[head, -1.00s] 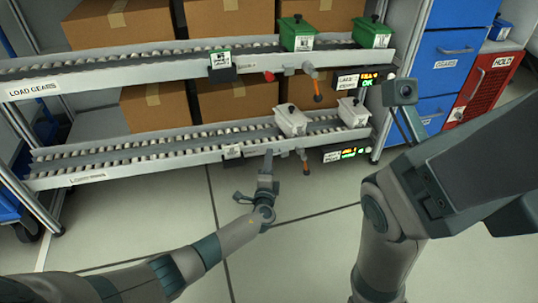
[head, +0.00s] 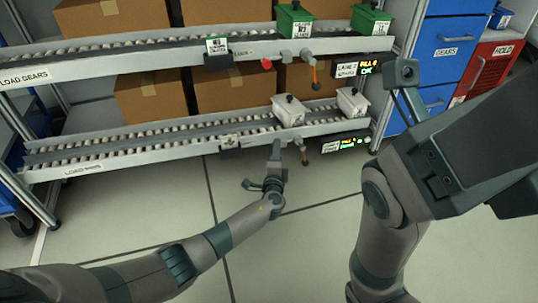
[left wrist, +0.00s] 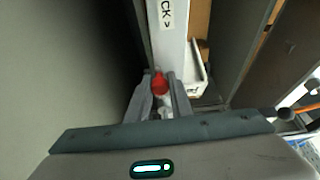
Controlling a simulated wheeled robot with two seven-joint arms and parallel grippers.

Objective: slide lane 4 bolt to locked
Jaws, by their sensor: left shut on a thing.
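My left gripper (head: 276,147) is at the front rail of the lower rack (head: 190,148), between a small white label and an orange-tipped lever (head: 304,156). In the left wrist view my left gripper (left wrist: 161,97) is shut on a red bolt knob (left wrist: 160,83). A white rail with a partly cut-off label ending in "CK >" (left wrist: 167,14) runs up from the knob. In the head view the gripper hides this knob. My right arm fills the right side; its fingers do not show. The lane numbers are too small to read surely.
White bins (head: 288,111) stand at the right end of the lower rack. The upper rack (head: 150,60) has green bins (head: 294,20), another red knob (head: 266,64) and another orange-tipped lever (head: 314,75). Blue drawers (head: 447,50) and a red cabinet (head: 487,70) are right. Floor in front is clear.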

